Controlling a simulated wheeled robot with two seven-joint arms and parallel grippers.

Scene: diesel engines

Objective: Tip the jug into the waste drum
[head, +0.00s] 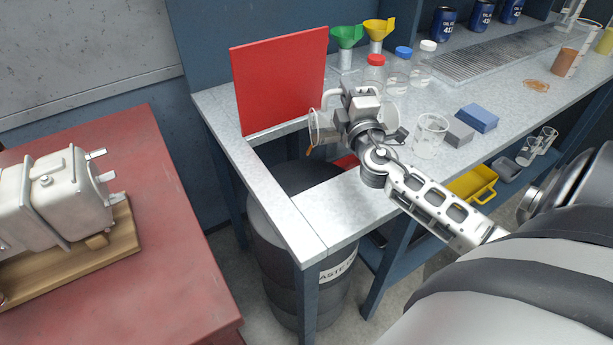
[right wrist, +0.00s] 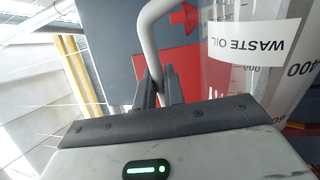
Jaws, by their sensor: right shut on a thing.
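The clear jug (head: 316,128) is held tipped on its side above the bench's cut-out, its mouth end at the left. A little brown oil (head: 310,149) shows at its lower lip. My right gripper (head: 345,98) is shut on the jug's pale handle, which also shows in the right wrist view (right wrist: 147,35). There the jug's WASTE OIL label (right wrist: 247,43) appears upside down. My gripper and wrist hide the jug's middle. The dark waste drum (head: 268,235) stands below the cut-out, its top partly visible through it. My left gripper is out of view.
A red panel (head: 281,80) stands upright behind the cut-out. Bottles (head: 397,72), funnels (head: 346,38), a glass beaker (head: 431,136) and blue and grey blocks (head: 477,117) occupy the bench to the right. A red table (head: 180,250) with an engine (head: 60,195) is at left.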

